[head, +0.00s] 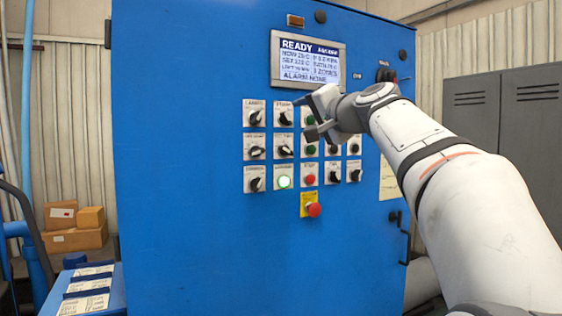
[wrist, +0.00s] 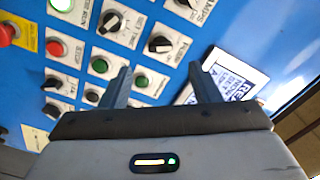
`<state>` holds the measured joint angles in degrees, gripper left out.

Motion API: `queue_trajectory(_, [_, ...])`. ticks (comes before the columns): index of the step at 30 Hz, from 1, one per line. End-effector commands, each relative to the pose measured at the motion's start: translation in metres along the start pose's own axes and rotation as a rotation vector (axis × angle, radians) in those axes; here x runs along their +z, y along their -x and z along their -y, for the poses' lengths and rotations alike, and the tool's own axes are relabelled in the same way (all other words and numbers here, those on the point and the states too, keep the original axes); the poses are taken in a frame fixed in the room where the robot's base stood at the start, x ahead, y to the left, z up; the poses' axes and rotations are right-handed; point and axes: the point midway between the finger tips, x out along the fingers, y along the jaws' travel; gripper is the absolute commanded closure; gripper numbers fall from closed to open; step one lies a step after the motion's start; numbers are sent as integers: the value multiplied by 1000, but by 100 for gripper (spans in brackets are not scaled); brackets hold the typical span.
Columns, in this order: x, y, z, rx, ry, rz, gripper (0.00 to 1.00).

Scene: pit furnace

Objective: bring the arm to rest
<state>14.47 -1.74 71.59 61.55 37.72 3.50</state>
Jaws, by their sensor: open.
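My arm (head: 440,165) reaches in from the right in the head view, in front of a blue control cabinet (head: 180,160). My gripper (head: 312,118) is near the upper rows of switches, just below the display. In the wrist view its two fingers (wrist: 162,88) stand apart with nothing between them, and the panel shows behind them. Whether a fingertip touches the panel, I cannot tell. The arm hides part of the panel's right side.
The display (head: 308,62) reads READY and ALARM NONE. A white-lit button (head: 284,182) and a red stop button (head: 314,209) sit lower. Grey lockers (head: 500,110) stand right, cardboard boxes (head: 75,230) left. A blue stand with labelled cards (head: 85,290) is at lower left.

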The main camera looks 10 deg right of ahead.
Motion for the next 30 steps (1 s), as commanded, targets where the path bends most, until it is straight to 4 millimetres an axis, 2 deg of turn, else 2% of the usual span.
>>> queue_trajectory(2, [2,0,-1,7,3,5,44])
queue_trajectory(5, [15,1,-11,52,23,40,44])
queue_trajectory(8, [46,6,-37,154,69,118,44])
queue_trajectory(11, [92,22,-76,292,141,239,44])
queue_trajectory(14, [141,51,-119,430,225,377,44])
queue_trajectory(17, [188,91,-161,558,315,526,44])
queue_trajectory(21, [246,160,-215,717,448,740,44])
queue_trajectory(24, [275,208,-245,803,532,872,44])
queue_trajectory(27, [294,245,-267,860,599,969,44])
queue_trajectory(30, [304,268,-280,894,640,1029,44])
